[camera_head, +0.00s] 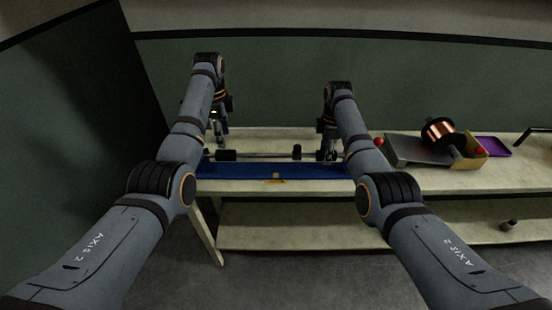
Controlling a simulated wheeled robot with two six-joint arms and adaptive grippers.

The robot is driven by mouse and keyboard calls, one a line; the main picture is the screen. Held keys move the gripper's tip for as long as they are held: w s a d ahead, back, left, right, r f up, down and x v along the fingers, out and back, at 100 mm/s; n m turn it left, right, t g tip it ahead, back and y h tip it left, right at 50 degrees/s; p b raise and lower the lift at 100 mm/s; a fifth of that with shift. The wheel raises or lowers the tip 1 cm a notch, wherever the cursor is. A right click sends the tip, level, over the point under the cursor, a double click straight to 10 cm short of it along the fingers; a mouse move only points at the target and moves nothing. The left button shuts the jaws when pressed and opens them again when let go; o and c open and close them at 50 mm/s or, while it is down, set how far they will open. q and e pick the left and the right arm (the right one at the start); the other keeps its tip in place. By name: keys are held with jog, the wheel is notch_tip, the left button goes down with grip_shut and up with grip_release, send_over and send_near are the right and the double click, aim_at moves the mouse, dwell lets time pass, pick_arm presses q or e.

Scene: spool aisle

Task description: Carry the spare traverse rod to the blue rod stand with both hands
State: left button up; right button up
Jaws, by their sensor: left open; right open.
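The traverse rod (262,155) is a thin grey bar with dark collars, lying level from left to right. It is at the blue rod stand (240,171), a long low blue piece on the bench with a small yellow mark at its front. The rod appears to lie along the stand's top; its supports are hard to make out. My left gripper (222,143) is open near the rod's left part, pointing down. My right gripper (327,156) is open at the rod's right part.
The pale bench (430,181) has a lower shelf (290,236). Right of the stand are a grey tray (409,151) with a dark spool (438,131), red knobs and a purple tray (494,147). A small dark object (509,225) is on the shelf. A green wall stands behind.

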pick_arm(q)
notch_tip(320, 180, up, 4)
jog(key=shift+r, duration=0.15)
pick_arm(e)
notch_tip(320, 180, up, 12)
dwell(0.4)
dwell(0.4)
